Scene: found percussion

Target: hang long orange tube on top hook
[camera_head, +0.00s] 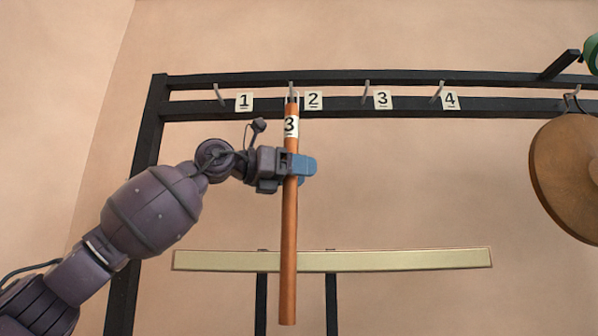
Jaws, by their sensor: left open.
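The long orange tube (289,225) stands upright in front of the black rack (190,82), with a "3" label near its top. Its dark top end meets the hook beside label 2 (292,88); whether a loop sits over the hook is too small to tell. My left gripper (304,167) is open, with its blue fingers at the tube's upper part, reaching past it from the left. The tube hides part of the jaws, so I cannot tell whether they touch it. My right gripper is not in view.
The hooks at label 1 (219,95), label 3 (367,91) and label 4 (437,92) are empty. A pale bar (410,260) crosses behind the tube's lower part. A round brown disc (565,170) hangs at right, near a green object (592,54).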

